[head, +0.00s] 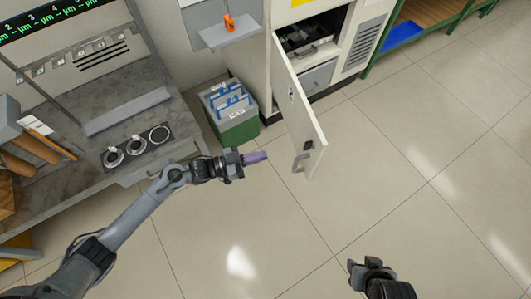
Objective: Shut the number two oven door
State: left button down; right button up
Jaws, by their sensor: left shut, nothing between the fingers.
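The oven door (296,112) is a cream panel that stands wide open, swung out over the floor from the pale cabinet (262,62). It has a handle (300,161) near its free end. The opening (311,38) shows dark contents and a grey front below. My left gripper (262,157) is shut and empty, with purple-tinted fingers, a little left of the door's free end and seemingly apart from it. My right gripper (362,268) is at the bottom, away from the door; its jaws are too dark and small to read.
A green bin (238,132) with blue-handled items stands left of the door. A grey workbench (62,180) with round dials (136,146) fills the left. A green-framed bench (402,34) stands at the upper right. The tiled floor (440,150) right of the door is clear.

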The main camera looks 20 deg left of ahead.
pick_arm(q)
jog(key=b+x, duration=0.3)
jog(key=x, duration=0.9)
jog(key=shift+d, duration=0.2)
pick_arm(e)
jog(key=f, duration=0.4)
jog(key=shift+s+a, duration=0.15)
jog(key=shift+s, duration=0.15)
